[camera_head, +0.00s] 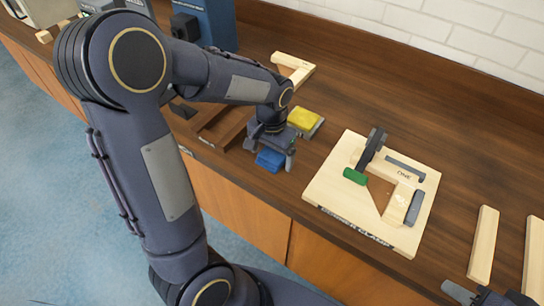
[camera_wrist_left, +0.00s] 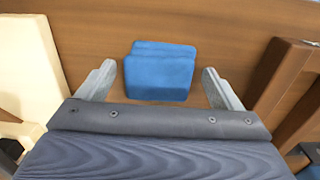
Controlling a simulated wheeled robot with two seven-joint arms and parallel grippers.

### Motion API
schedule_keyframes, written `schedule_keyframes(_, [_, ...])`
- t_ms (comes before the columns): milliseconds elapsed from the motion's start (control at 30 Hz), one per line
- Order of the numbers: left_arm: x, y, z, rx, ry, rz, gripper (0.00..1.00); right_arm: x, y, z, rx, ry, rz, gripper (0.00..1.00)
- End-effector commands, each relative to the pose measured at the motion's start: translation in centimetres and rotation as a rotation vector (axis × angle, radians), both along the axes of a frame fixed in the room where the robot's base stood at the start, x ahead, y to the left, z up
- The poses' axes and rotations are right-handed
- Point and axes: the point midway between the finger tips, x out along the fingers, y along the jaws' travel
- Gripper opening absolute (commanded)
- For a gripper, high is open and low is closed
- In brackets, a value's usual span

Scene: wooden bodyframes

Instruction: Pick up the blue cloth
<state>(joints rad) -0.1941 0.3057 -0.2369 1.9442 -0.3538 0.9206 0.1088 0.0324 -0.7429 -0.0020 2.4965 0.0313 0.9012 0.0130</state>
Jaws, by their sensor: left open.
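The blue cloth (camera_head: 270,160) is a small folded pad lying on the brown wooden counter near its front edge. In the left wrist view the cloth (camera_wrist_left: 160,72) lies between the two grey fingers, with a gap on each side. My left gripper (camera_head: 273,150) is open, pointing down over the cloth and partly covering it in the head view. The left gripper (camera_wrist_left: 160,86) holds nothing. Part of my right gripper (camera_head: 488,294) shows at the bottom right of the head view; its jaws are not clear.
A yellow sponge-like block (camera_head: 303,118) sits just behind the left gripper. A dark wooden frame (camera_head: 222,128) is left of it. A pale clamp board (camera_head: 335,192) with a green-handled clamp is to the right. Loose pale wood strips (camera_head: 483,244) lie further right.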

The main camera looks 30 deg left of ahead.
Motion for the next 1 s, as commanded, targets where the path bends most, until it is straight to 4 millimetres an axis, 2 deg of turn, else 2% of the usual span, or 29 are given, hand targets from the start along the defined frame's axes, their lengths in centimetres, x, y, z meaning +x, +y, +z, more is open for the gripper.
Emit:
schedule_keyframes(100, [0.0, 0.02, -0.63, 0.0, 0.0, 0.0, 0.87, 0.0, -0.01, 0.01, 0.0, 0.0, 0.0, 0.36])
schedule_keyframes(300, [0.02, 0.02, -0.62, 0.0, -0.001, 0.0, 0.86, 0.0, 0.0, 0.0, 0.0, 0.0, 0.0, 0.36])
schedule_keyframes(667, [0.02, 0.01, -0.58, 0.0, -0.001, 0.0, 0.4, 0.01, 0.0, 0.0, 0.0, 0.0, 0.0, 0.36])
schedule_keyframes(1000, [0.08, -0.01, -0.11, 0.0, -0.004, 0.0, 0.39, 0.01, 0.0, 0.03, 0.0, 0.0, 0.0, 0.36])
